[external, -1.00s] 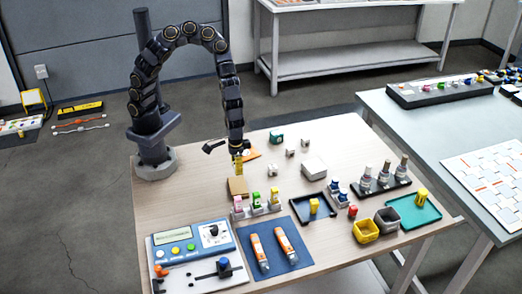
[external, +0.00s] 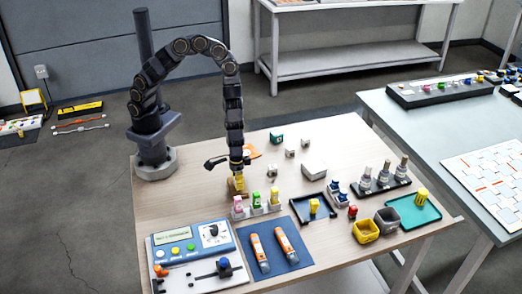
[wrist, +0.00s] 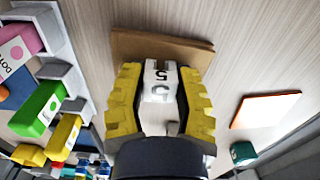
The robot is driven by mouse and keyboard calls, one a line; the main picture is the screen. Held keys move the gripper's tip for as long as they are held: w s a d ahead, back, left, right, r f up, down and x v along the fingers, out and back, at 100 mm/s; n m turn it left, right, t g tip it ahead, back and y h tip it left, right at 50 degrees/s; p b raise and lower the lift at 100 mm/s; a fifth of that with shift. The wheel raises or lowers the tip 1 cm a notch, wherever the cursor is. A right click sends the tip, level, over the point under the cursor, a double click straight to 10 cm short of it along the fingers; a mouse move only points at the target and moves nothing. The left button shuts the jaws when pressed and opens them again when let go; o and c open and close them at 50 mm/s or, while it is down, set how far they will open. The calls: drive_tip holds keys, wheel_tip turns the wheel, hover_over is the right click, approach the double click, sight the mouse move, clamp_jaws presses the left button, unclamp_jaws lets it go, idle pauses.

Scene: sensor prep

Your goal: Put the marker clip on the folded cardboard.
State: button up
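The marker clip (wrist: 160,82), a small white piece with black digits, sits between the yellow fingers of my gripper (wrist: 160,95) in the wrist view. The fingers appear closed on its two sides. The brown folded cardboard (wrist: 150,45) lies on the table just beyond and under the clip. In the external view my gripper (external: 237,183) is low over the cardboard (external: 231,187) and hides most of it. I cannot tell whether the clip touches the cardboard.
A white holder with pink, green and yellow pieces (external: 256,203) stands close to my gripper at the front right. A flat orange piece (wrist: 265,110) and a green block (wrist: 243,152) lie on the other side. A black tray (external: 313,208) is farther right.

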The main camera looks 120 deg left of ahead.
drive_tip(key=shift+o, duration=1.4)
drive_tip(key=shift+r, duration=0.15)
wheel_tip(320, 180, up, 12)
